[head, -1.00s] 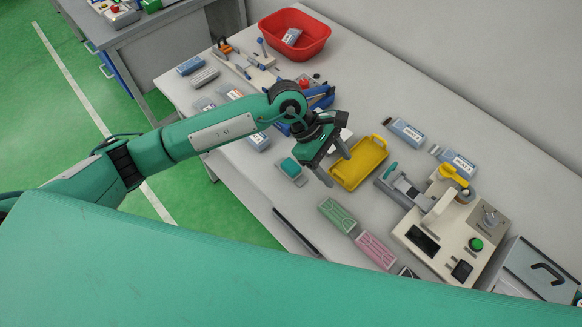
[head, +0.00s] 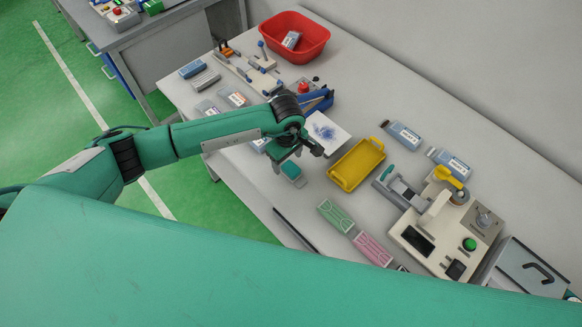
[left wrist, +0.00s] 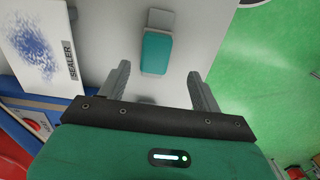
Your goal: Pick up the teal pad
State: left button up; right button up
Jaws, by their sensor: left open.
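The teal pad (head: 292,170) lies on the grey table near its front edge, with a light grey piece at one end. In the left wrist view the teal pad (left wrist: 156,53) lies ahead of my fingers, roughly centred between their lines. My left gripper (head: 297,160) is open and empty, pointing down, just above and behind the pad in the head view. Its two fingers (left wrist: 159,71) are spread apart in the left wrist view, and I cannot tell the exact height above the pad. My right gripper is not in view.
A yellow tray (head: 357,165) stands to the right of the gripper. A white card with a blue print (head: 325,131) lies behind it. Green (head: 335,215) and pink (head: 373,248) mask packs lie to the front right. A red bin (head: 294,35) stands at the back.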

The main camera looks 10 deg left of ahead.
aim_at(291, 168)
pick_arm(q)
jog(key=f+p, duration=0.1)
jog(key=f, duration=0.1)
jog(key=d+f+p, duration=0.1)
jog(key=f+p, duration=0.1)
jog(key=shift+w, duration=0.15)
jog(key=shift+f, duration=0.65)
jog(key=shift+c, duration=0.4)
jog(key=c, duration=1)
